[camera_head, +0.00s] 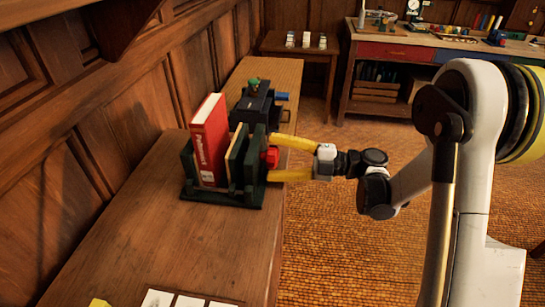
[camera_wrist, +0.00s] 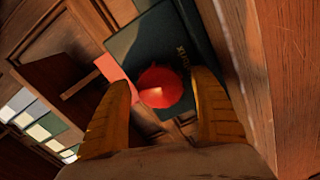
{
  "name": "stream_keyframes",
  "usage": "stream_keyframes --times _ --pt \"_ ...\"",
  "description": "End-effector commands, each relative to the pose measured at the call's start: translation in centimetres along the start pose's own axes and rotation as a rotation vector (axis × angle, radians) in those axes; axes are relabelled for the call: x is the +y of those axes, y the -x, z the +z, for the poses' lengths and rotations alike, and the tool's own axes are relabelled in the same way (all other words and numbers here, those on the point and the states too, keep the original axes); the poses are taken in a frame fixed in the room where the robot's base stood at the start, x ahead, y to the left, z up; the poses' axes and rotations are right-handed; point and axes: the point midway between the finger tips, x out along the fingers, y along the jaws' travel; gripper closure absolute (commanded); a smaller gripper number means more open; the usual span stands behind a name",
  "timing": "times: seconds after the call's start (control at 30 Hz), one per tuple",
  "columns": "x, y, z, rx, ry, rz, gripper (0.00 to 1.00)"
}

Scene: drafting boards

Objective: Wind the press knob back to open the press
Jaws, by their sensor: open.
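The press (camera_head: 222,200) is a dark green frame on the wooden bench, with a red book (camera_head: 209,140) standing upright in it and a tan board beside the book. The red press knob (camera_head: 271,158) is on the press's right side; in the wrist view the round knob (camera_wrist: 160,88) sits in front of a dark green plate (camera_wrist: 150,42). My gripper (camera_head: 274,158) has yellow fingers and reaches in from the right. Its fingers (camera_wrist: 163,105) are open, one on either side of the knob. I cannot tell whether they touch it.
A black device (camera_head: 256,105) with a green top stands on the bench just behind the press. Pale cards (camera_head: 185,300) lie at the bench's near end. The bench between cards and press is clear. A wood-panelled wall (camera_head: 90,150) runs along the left.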

Motion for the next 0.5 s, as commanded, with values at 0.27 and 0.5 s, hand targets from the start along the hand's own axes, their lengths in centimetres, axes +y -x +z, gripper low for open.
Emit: stream_keyframes --times 0.27,0.5 --pt "0.0 2.9 0.1 -0.004 -0.001 0.001 0.26" --pt "0.0 6.1 0.1 -0.003 -0.001 0.001 0.26"
